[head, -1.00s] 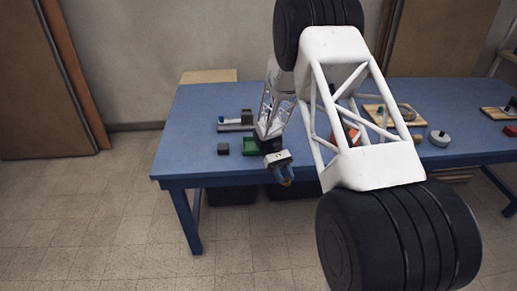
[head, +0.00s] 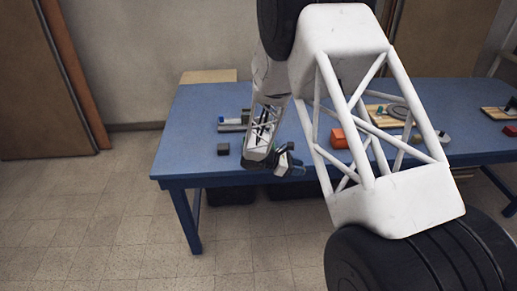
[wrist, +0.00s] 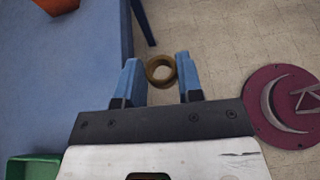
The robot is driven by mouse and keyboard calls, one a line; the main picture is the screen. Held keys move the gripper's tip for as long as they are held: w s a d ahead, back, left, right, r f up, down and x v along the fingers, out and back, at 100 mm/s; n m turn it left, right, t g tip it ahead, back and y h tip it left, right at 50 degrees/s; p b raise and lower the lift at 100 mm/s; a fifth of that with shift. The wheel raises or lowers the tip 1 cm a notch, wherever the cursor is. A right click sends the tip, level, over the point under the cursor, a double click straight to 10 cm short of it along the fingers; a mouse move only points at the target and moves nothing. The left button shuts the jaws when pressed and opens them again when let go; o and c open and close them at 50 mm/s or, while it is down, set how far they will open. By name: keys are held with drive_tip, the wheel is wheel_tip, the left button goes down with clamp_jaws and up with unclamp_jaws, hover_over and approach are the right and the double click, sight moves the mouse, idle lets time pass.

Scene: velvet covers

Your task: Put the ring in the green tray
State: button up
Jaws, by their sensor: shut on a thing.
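A brownish-gold ring (wrist: 160,70) sits between the blue fingertips of my gripper (wrist: 160,72) in the wrist view. My gripper is shut on it, and its hole faces the camera. In the head view my gripper (head: 292,163) is at the table's front edge, and I cannot make out the ring there. The green tray (wrist: 32,167) shows only in part, at the bottom left of the wrist view, apart from the ring. In the head view my arm hides the tray.
The blue table (head: 190,140) holds a dark cube (head: 223,149), a grey piece (head: 230,126) and an orange block (head: 340,138). A wooden board (head: 377,117) lies farther right. A maroon disc (wrist: 290,105) shows beyond the table edge in the wrist view.

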drive_tip(key=w+a+r+n+t+y, duration=0.1)
drive_tip(key=a+r+n+t+y, duration=0.1)
drive_tip(key=a+n+t+y, duration=1)
drive_tip(key=shift+w+a+r+n+t+y, duration=0.35)
drive_tip(key=shift+a+n+t, duration=0.7)
drive_tip(key=shift+n, duration=1.95)
drive_tip(key=shift+d+f, duration=0.1)
drive_tip(key=shift+w, duration=0.15)
drive_tip(key=w, duration=0.5)
drive_tip(key=w+a+f, duration=0.1)
drive_tip(key=w, duration=0.3)
drive_tip(key=w+a, duration=0.1)
drive_tip(key=w, duration=0.4)
drive_tip(key=shift+w+a+f, duration=0.1)
drive_tip(key=shift+w+f, duration=0.1)
drive_tip(key=shift+w, duration=0.1)
